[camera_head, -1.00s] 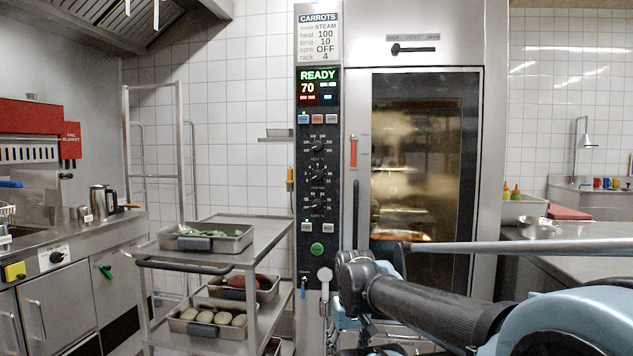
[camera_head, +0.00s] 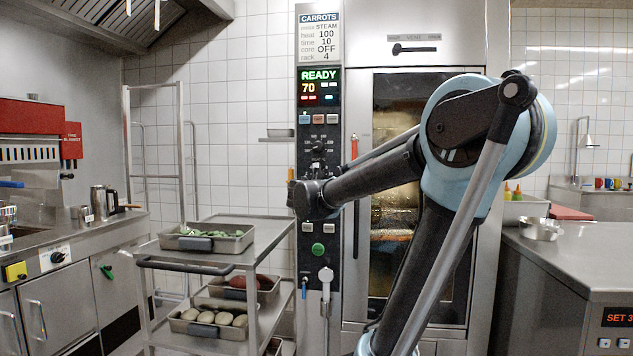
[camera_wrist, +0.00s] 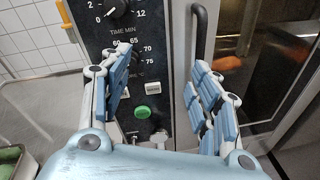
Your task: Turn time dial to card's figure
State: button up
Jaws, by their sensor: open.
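The card (camera_head: 319,32) at the top of the oven's panel reads CARROTS, steam, heat 100, time 10, core OFF, rack 4. The time dial (camera_wrist: 117,7), a black knob above the words TIME MIN, is at the top of the wrist view, cut by the frame edge. The lower dial (camera_wrist: 136,83) is partly behind the left finger.
The panel has a green button (camera_head: 318,249); its display (camera_head: 319,87) reads READY and 70. The oven door handle (camera_wrist: 199,32) runs close to the right finger. A trolley (camera_head: 262,236) with food trays stands left of the panel. A steel counter (camera_head: 590,275) is at right.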

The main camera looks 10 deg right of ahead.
jog(key=w+a+r+n+t+y, duration=0.1)
jog(key=w+a+r+n+t, duration=0.1)
jog(key=w+a+r+n, duration=0.25)
send_near(318, 176)
jog(key=x, duration=0.9)
jog(key=shift+w, duration=0.25)
jog(key=shift+a+f+n, duration=0.1)
jog(key=shift+f+n, duration=0.05)
jog(key=shift+n, duration=0.1)
jog(key=c, duration=1.1)
